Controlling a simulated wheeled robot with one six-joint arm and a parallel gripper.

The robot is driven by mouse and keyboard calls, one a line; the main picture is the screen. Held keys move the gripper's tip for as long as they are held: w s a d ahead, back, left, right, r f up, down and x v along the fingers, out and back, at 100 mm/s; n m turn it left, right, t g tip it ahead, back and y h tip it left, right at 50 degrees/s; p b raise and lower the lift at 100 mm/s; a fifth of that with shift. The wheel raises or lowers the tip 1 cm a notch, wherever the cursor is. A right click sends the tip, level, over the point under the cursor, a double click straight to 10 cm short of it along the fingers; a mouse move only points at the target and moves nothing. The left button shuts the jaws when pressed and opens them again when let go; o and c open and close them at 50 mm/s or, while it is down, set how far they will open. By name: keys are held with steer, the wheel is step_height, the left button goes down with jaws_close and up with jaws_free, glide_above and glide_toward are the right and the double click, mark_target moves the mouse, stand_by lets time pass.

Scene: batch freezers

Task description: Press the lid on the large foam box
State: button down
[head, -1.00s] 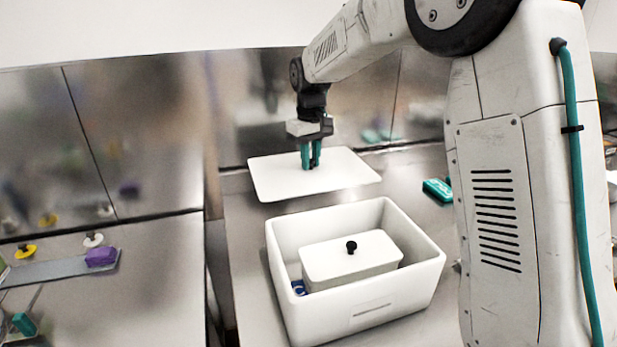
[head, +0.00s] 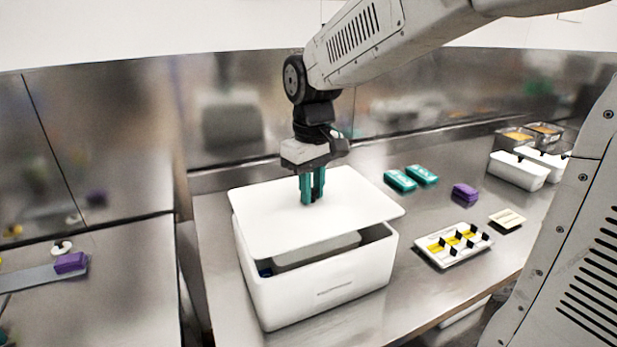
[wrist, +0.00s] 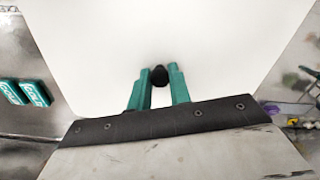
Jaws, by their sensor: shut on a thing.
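The large foam box (head: 318,292) is white and stands on the steel counter. My gripper (head: 312,200) has teal fingers and is above the middle of the lid. In the wrist view my gripper (wrist: 159,80) is shut on the lid's black knob (wrist: 159,74).
Two teal packs (head: 400,180) and a purple block (head: 465,193) lie right of the box. A white tray with yellow and black pieces (head: 453,245) is nearer the front. White tubs (head: 518,170) stand at the far right. A steel wall (head: 220,130) runs behind.

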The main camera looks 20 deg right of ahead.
mark_target(312, 207)
steer(key=shift+f, duration=2.4)
steer(key=shift+f, duration=0.2)
stand_by(0.4)
steer(key=c, duration=0.7)
jaws_free()
steer(key=shift+r, duration=3.5)
jaws_close()
